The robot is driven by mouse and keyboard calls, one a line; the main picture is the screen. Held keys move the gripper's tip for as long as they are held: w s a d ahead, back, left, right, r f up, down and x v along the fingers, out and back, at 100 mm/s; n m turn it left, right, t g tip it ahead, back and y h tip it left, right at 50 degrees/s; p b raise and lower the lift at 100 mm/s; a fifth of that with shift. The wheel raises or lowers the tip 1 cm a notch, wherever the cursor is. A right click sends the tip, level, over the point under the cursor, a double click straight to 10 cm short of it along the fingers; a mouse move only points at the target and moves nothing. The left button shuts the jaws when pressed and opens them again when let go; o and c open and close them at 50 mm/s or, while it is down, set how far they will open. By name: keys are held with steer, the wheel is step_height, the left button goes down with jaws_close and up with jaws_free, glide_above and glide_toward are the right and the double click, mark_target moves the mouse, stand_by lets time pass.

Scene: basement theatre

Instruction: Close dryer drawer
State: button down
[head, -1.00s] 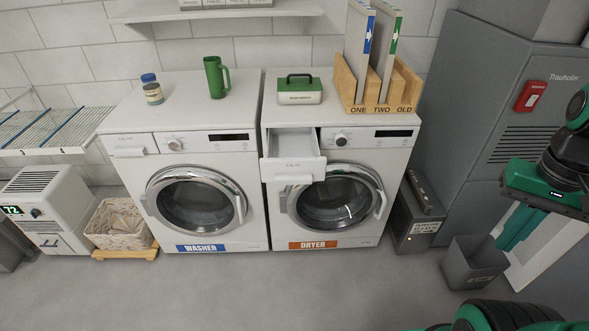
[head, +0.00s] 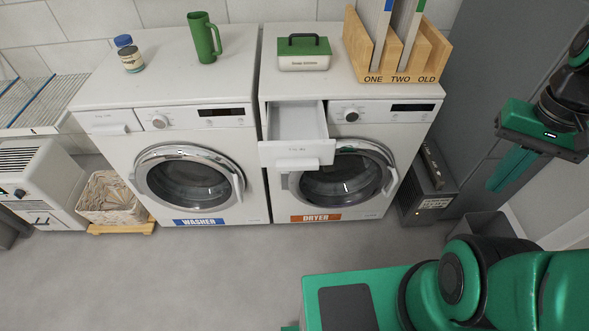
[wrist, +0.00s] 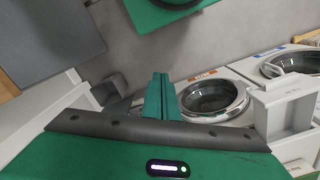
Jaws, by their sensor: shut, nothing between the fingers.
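The dryer (head: 340,215) stands right of the washer, with an orange DRYER label at its foot. Its drawer (head: 297,152) at the upper left of its front is pulled out, and the inside shows empty. The drawer also shows at the right in the wrist view (wrist: 285,98), near the round dryer door (wrist: 212,97). My gripper (head: 512,170) is at the right in the head view, to the right of the dryer and apart from the drawer. Its green fingers are shut together with nothing between them; they show in the wrist view (wrist: 161,97).
The washer (head: 195,210) stands left of the dryer. A green-lidded box (head: 303,62) and a wooden sorter (head: 400,80) are on the dryer top. A grey bin (head: 480,226) and a dark box (head: 432,195) stand right of it.

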steer(key=w+a+f+m+h, duration=0.2)
steer(key=w+a+m, duration=0.1)
steer(key=w+a, duration=0.45)
steer(key=w+a+f+m+h, duration=0.2)
steer(key=w+a+f+m, duration=0.1)
steer(key=w+a, duration=0.45)
steer(key=s+a+f+m+t, duration=0.2)
steer(key=a+f+t, duration=0.1)
steer(key=a, duration=1)
steer(key=s+a+f+m+t, duration=0.2)
steer(key=a+f+m+t, duration=0.15)
steer(key=a, duration=0.85)
steer(key=w+r+x, duration=0.1)
steer(key=w+x, duration=0.1)
steer(key=x, duration=1)
steer(key=shift+w+n+g+h, duration=0.3)
steer(key=shift+n+g+h, duration=0.05)
steer(key=shift+h, duration=0.05)
steer(key=shift+r, duration=0.15)
